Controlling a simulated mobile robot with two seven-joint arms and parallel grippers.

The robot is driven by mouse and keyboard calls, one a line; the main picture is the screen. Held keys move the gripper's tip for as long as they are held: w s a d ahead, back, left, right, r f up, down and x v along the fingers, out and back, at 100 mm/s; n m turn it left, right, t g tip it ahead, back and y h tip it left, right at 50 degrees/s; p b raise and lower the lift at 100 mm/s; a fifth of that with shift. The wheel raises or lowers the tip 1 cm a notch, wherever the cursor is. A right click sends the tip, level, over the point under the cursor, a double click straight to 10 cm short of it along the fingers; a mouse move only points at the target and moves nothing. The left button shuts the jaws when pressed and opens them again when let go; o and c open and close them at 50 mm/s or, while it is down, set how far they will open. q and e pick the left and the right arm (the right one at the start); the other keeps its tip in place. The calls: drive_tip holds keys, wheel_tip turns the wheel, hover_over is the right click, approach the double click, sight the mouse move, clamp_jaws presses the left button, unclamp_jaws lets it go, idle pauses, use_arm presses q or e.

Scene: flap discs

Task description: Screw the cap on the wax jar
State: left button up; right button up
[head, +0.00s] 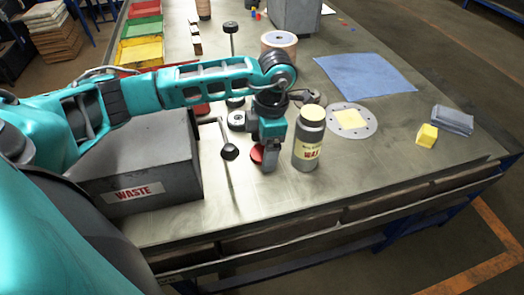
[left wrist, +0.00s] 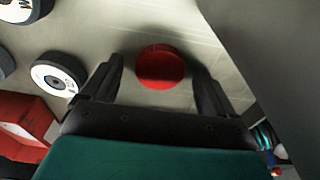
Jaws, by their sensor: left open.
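The wax jar (head: 308,143) stands upright on the bench, a grey cylinder with a "WAX" label. Its top shows a pale yellow surface with no cap on it. A red disc-shaped cap (head: 257,154) lies flat on the bench left of the jar, partly hidden by my gripper in the head view. My left gripper (head: 268,168) points down just over the cap, left of the jar. In the left wrist view the cap (left wrist: 160,67) lies between the spread fingers of the gripper (left wrist: 158,85), not visibly touched by them. My right gripper is not in view.
A grey waste box (head: 150,160) stands left of the gripper. Flap discs (left wrist: 58,76) lie near the cap. A round plate with a yellow square (head: 352,121), a blue cloth (head: 365,75) and a yellow block (head: 427,135) lie to the right. The bench front is clear.

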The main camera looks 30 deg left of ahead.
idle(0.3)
use_arm(q)
drive_tip(key=c, duration=1.1)
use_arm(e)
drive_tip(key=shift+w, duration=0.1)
use_arm(q)
drive_tip(key=shift+r, duration=0.1)
wheel_tip(320, 180, up, 20)
drive_tip(key=p, duration=0.1)
drive_tip(key=shift+p, duration=0.35)
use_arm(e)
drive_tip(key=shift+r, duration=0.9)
